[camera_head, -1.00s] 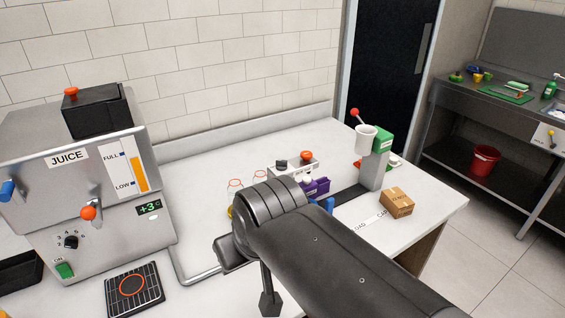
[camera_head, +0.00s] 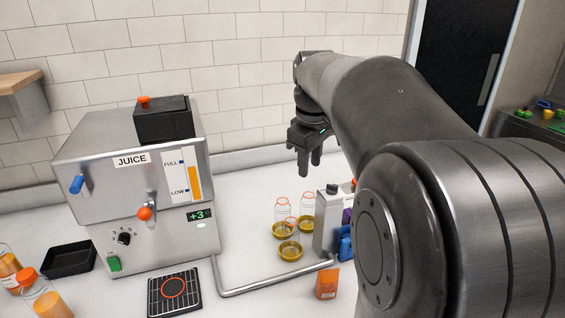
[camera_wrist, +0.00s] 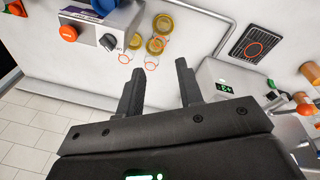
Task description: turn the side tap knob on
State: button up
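The steel juicer (camera_head: 120,185) labelled JUICE stands at the left of the head view. An orange ball knob (camera_head: 145,213) sits on a small tap at its front, and a blue knob (camera_head: 77,184) sticks out at its left side. I cannot tell for certain which is the side tap knob. My gripper (camera_head: 309,168) hangs pointing down to the right of the juicer, well apart from both knobs. In the wrist view its two fingers (camera_wrist: 160,82) are apart with nothing between them, so it is open. Part of the juicer (camera_wrist: 225,85) shows there at the right.
The black drip grate (camera_head: 174,292) lies before the juicer, with a steel pipe (camera_head: 275,283) along the counter. Glass jars and yellow lids (camera_head: 290,251) stand below my gripper. Juice bottles (camera_head: 44,297) and a black tray (camera_head: 68,260) are at the left.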

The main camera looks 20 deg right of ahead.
aim_at(332, 188)
jog(key=w+d+f+n+g, duration=0.25)
jog(key=w+d, duration=0.55)
jog(key=d, duration=0.4)
jog(key=shift+n+t+y, duration=0.25)
jog(key=shift+t+y, duration=0.1)
jog(key=shift+y, duration=0.05)
notch_tip(332, 188, down, 11)
jog(key=shift+a+r, duration=0.15)
jog(key=shift+r, duration=0.05)
grip_shut()
